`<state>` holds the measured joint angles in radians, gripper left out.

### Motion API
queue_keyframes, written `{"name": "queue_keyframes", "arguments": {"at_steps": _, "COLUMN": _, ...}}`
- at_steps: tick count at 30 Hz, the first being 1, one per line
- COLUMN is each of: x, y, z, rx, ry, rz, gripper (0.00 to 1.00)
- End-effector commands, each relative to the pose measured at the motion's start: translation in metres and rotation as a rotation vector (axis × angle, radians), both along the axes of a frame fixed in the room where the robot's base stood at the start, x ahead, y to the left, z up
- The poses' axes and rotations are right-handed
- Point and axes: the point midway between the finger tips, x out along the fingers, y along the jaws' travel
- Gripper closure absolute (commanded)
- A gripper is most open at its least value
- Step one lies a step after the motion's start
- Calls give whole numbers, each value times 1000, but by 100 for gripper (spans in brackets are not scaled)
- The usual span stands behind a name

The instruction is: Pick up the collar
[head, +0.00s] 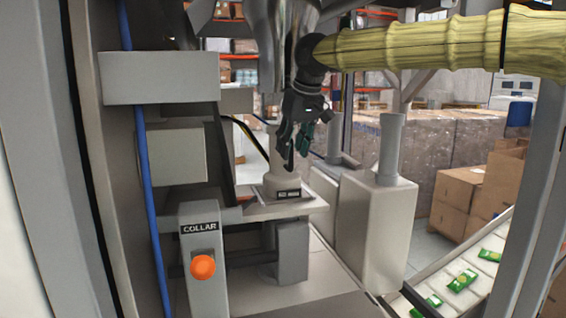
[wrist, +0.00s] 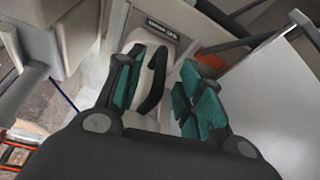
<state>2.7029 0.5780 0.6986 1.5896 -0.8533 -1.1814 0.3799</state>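The piece I take to be the collar (head: 277,180) is cream, upright and narrow above a wider foot, on a small shelf (head: 302,209) behind a label plate (head: 288,193). In the wrist view the cream piece (wrist: 146,92) has a black curved strip, perhaps a handle, between my fingers. My gripper (head: 296,144) points down beside its upper part. Its teal-padded fingers (wrist: 165,92) are apart, with gaps showing around the black strip; I see no clear grip. My gripper partly hides the piece in both views.
A grey post marked COLLAR (head: 199,229) with an orange button (head: 203,266) stands in front at left. Tall pale housings (head: 378,225) stand close on the right. A conveyor with green packets (head: 462,281) runs at lower right. A blue cable (head: 143,165) hangs at left.

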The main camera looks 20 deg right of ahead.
Motion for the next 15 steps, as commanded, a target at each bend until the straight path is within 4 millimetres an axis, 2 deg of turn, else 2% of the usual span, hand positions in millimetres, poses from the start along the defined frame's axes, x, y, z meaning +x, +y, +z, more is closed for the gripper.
{"name": "queue_keyframes", "arguments": {"at_steps": 7, "x": 8, "y": 1, "z": -18, "rx": 1, "ry": 1, "rz": -1, "gripper": 63}}
{"name": "queue_keyframes", "arguments": {"at_steps": 15, "x": 9, "y": 2, "z": -21, "rx": 0, "ry": 0, "rz": 0, "gripper": 63}}
